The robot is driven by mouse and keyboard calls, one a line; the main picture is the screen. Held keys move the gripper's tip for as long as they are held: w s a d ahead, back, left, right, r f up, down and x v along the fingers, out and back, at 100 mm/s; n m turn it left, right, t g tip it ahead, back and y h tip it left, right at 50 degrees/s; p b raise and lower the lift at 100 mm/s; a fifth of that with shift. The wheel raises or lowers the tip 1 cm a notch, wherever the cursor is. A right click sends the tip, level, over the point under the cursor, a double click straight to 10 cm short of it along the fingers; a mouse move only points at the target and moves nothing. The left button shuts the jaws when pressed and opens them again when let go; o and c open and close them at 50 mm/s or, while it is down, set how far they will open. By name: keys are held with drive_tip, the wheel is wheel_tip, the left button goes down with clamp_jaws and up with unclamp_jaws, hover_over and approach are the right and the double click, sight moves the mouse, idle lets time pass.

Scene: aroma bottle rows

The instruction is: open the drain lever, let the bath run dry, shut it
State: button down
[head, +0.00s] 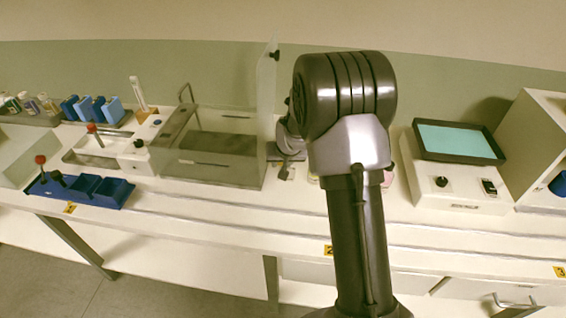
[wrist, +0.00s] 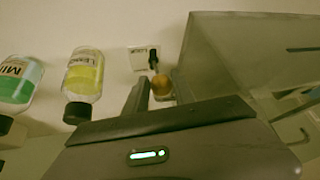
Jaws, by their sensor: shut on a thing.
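A white unit with a shallow recess (head: 74,158) stands on the left of the bench in the head view. A red-tipped stick (head: 92,129) rises from it. Another red ball knob (head: 40,159) stands at the blue tray in front. I cannot tell which of these, if any, is the drain lever, nor whether any bath holds liquid. My gripper is hidden behind my arm in the head view. In the wrist view my gripper (wrist: 150,92) appears shut on a small amber thing (wrist: 162,87) with a dark stem, partly hidden by a finger.
A yellow bottle (wrist: 85,74) and a green bottle (wrist: 17,82) are left of my gripper in the wrist view. A clear-walled box (head: 265,115) stands left of my arm. A teal-topped unit (head: 455,140) and a white cabinet (head: 535,130) stand right. The bench's front strip is mostly clear.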

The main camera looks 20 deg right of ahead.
drive_tip(key=shift+s+a+f+b, duration=0.7)
drive_tip(key=shift+s+f, duration=0.1)
drive_tip(key=shift+s, duration=0.1)
drive_tip(key=shift+s+f, duration=0.1)
drive_tip(key=c, duration=1.1)
unclamp_jaws()
drive_tip(key=shift+w+a, duration=0.1)
drive_tip(key=shift+w, duration=0.1)
drive_tip(key=shift+r, duration=0.3)
drive_tip(key=p+v, duration=0.6)
drive_tip(key=v, duration=1.1)
